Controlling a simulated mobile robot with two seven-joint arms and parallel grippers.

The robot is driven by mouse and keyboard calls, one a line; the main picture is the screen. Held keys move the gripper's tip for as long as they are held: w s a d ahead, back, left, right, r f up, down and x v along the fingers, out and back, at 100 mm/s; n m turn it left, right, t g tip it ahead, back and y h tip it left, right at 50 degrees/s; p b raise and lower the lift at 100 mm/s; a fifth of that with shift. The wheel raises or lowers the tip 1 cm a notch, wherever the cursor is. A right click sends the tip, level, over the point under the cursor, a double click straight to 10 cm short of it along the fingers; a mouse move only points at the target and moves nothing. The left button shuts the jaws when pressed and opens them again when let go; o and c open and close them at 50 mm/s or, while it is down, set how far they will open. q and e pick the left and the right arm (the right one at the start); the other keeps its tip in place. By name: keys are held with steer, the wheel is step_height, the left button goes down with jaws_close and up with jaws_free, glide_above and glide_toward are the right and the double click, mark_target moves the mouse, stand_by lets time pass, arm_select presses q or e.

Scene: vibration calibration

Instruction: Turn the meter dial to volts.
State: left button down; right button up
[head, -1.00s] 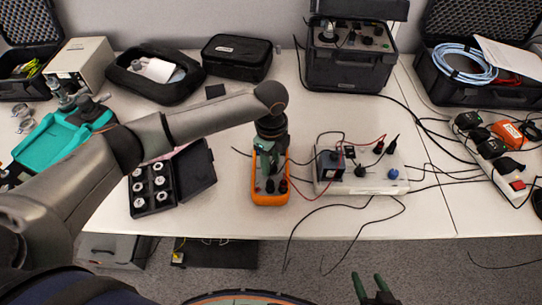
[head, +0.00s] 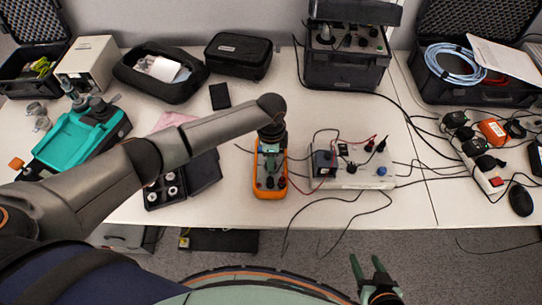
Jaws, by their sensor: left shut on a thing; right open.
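The orange-edged multimeter (head: 270,191) lies on the table near its front edge, left of a white box with terminals. My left gripper (head: 270,158) points down over the meter and is shut on its dial. The dial itself is hidden under the gripper, so its setting cannot be read. My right gripper (head: 368,268) is open and empty, in front of the table's front edge at the bottom of the view.
The white terminal box (head: 352,175) with cables stands right of the meter. A black case of metal fittings (head: 165,190) lies left, partly behind my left arm. A teal device (head: 75,137) sits further left. Loose cables hang over the front edge.

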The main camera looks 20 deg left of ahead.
stand_by(0.4)
arm_select(q)
steer(key=shift+c, duration=2.2)
jaws_free()
step_height(320, 180, up, 13)
steer(key=shift+f, duration=0.2)
